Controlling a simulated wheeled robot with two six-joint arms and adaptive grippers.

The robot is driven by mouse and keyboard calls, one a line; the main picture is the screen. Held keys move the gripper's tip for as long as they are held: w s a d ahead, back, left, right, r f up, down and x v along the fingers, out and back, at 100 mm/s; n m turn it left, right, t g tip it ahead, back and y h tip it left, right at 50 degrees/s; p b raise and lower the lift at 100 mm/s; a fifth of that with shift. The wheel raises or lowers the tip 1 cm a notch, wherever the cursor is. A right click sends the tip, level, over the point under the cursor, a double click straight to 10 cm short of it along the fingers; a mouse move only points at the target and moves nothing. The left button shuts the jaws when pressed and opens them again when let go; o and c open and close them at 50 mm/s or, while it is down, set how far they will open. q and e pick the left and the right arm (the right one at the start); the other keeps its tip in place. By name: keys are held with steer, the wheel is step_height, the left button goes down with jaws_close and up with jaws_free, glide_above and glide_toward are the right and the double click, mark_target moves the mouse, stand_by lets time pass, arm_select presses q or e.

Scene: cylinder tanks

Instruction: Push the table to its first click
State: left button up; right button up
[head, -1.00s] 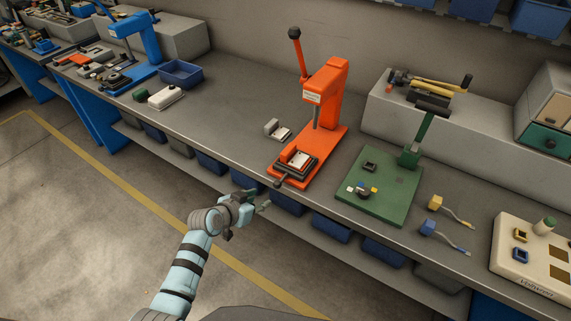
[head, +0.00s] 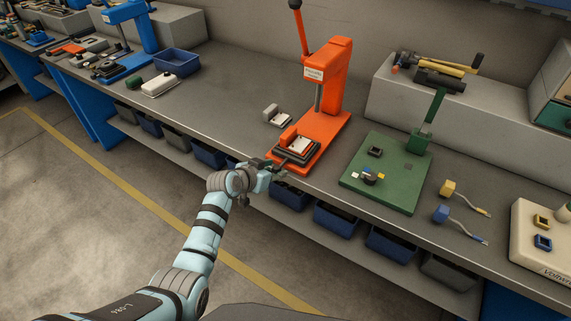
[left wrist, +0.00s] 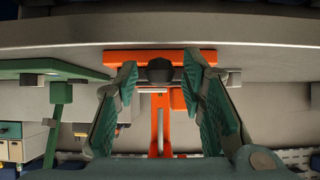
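The orange press (head: 335,75) stands on the bench. My left gripper (head: 279,166) is at the bench's front edge, at the near end of the table's handle. In the left wrist view the left gripper (left wrist: 161,68) is open, one finger on each side of the dark round handle knob (left wrist: 160,71), with gaps visible on both sides. In the head view the gripper hides the knob. My right gripper is not in view.
A small grey and white part (head: 276,115) lies left of the press. A green fixture (head: 385,180) stands to its right, with yellow and blue connectors (head: 447,188) beyond. Blue bins (head: 289,193) sit on the shelf under the bench.

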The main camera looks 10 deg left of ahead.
arm_select(q)
steer(key=shift+c, duration=0.6)
jaws_close()
